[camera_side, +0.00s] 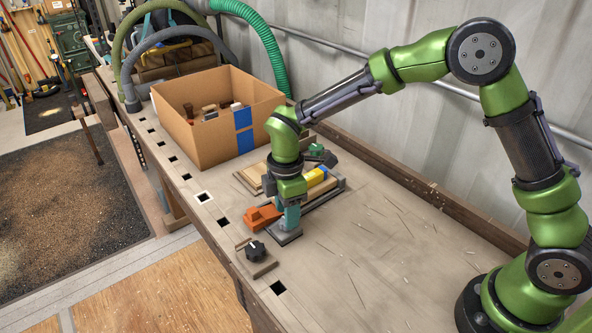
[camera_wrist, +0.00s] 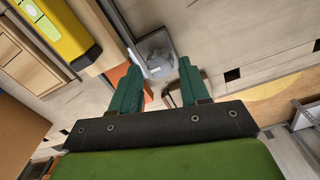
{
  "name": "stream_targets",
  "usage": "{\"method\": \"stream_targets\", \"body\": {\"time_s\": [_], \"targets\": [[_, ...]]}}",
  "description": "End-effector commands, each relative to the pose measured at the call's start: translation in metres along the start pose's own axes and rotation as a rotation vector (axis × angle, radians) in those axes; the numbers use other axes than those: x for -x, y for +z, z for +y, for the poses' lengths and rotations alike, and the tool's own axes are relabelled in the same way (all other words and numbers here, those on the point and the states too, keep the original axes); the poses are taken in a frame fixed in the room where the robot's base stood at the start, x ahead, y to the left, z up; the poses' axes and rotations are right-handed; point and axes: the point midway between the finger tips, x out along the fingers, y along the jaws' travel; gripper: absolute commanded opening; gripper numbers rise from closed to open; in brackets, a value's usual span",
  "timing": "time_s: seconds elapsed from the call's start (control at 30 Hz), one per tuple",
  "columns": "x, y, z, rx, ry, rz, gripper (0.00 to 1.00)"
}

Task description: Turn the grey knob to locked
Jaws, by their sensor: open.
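The grey knob (camera_wrist: 158,58) sits on a square grey plate (camera_wrist: 171,38), which shows at the top middle of the wrist view. In the side view this plate (camera_side: 286,239) lies on the bench under my gripper (camera_side: 289,220), and the fingers largely hide the knob. My gripper (camera_wrist: 160,72) is open and points down above the knob. In the wrist view its two green fingers stand apart to the left and right of the knob, with nothing held. I cannot read the knob's pointer or any markings, and I cannot tell whether the fingers touch it.
A black knob (camera_side: 255,249) on a wooden base stands near the bench edge. An orange part (camera_side: 262,216) lies close beside my fingers. A fixture with a yellow block (camera_side: 315,177) is just behind. A cardboard box (camera_side: 190,136) stands farther back. The bench at right is clear.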

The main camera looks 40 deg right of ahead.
Motion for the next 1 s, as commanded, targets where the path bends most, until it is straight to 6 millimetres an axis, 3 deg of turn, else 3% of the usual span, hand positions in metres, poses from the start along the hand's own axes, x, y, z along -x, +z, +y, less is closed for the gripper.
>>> {"method": "stream_targets", "body": {"time_s": [0.2,0.5,0.77,1.0], "targets": [[-0.018,0.0,0.0,0.001,-0.001,0.0,0.46],[-0.02,0.0,0.0,0.0,0.0,0.0,0.46],[-0.02,0.0,0.0,0.0,0.0,0.0,0.06],[-0.019,0.0,0.0,-0.019,0.0,0.0,0.04]]}}
